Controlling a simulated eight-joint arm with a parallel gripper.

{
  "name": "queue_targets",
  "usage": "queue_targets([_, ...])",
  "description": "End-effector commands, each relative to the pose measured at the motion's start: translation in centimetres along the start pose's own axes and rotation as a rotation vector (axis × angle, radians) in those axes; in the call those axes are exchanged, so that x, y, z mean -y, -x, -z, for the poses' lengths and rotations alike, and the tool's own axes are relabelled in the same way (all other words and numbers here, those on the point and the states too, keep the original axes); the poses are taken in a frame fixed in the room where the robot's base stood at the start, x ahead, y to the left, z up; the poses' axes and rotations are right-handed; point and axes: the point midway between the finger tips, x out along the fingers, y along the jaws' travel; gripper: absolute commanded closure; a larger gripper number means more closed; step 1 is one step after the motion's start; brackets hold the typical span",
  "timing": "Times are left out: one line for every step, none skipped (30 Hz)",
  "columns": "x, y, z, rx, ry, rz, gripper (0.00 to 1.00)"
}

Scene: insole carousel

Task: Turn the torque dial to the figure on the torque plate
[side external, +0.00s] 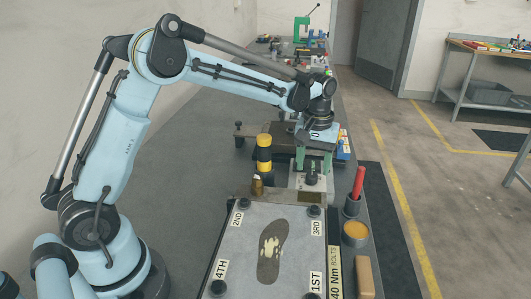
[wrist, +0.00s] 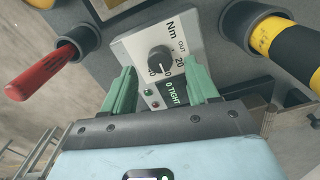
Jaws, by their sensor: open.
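The torque dial (wrist: 159,58) is a dark round knob on a light grey box (wrist: 128,45) marked Nm. A figure 20 shows on one side; other figures near the knob are small and partly cut off, so I cannot tell its exact setting. The dial also shows in the side view (side external: 312,174). My gripper (side external: 313,163) has green fingers, open and above the box. In the wrist view, the fingers stand apart on either side of the dial, with nothing held. The torque plate (side external: 336,279) reads 40 Nm BOLTS, at the right edge of the insole plate.
A red-handled tool (side external: 357,184) stands in a dark cup beside the box. A black and yellow post (side external: 264,155) stands on the other side. The insole plate (side external: 248,225) with corner bolts lies in front. An orange-filled pot (side external: 355,233) is at the right.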

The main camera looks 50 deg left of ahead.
Motion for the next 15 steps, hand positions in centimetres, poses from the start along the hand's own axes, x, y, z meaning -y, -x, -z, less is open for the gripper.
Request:
queue_targets([0.0, -0.7, 0.0, 0.0, 0.0, 0.0, 0.41])
queue_targets([0.0, -1.1, 0.0, 0.0, 0.0, 0.0, 0.41])
queue_targets([0.0, -1.5, 0.0, 0.0, 0.0, 0.0, 0.41])
queue_targets([0.0, -1.8, 0.0, 0.0, 0.0, 0.0, 0.41])
queue_targets([0.0, -2.0, 0.0, 0.0, 0.0, 0.0, 0.41])
queue_targets([0.0, -2.2, 0.0, 0.0, 0.0, 0.0, 0.41])
queue_targets([0.0, -2.4, 0.0, 0.0, 0.0, 0.0, 0.41])
queue_targets([0.0, -2.5, 0.0, 0.0, 0.0, 0.0, 0.41])
queue_targets([0.0, -2.6, 0.0, 0.0, 0.0, 0.0, 0.41])
queue_targets([0.0, -2.7, 0.0, 0.0, 0.0, 0.0, 0.41])
queue_targets([0.0, -2.7, 0.0, 0.0, 0.0, 0.0, 0.41])
queue_targets([0.0, -2.7, 0.0, 0.0, 0.0, 0.0, 0.41])
queue_targets([0.0, -2.7, 0.0, 0.0, 0.0, 0.0, 0.41])
queue_targets([0.0, -2.7, 0.0, 0.0, 0.0, 0.0, 0.41])
queue_targets([0.0, -2.7, 0.0, 0.0, 0.0, 0.0, 0.41])
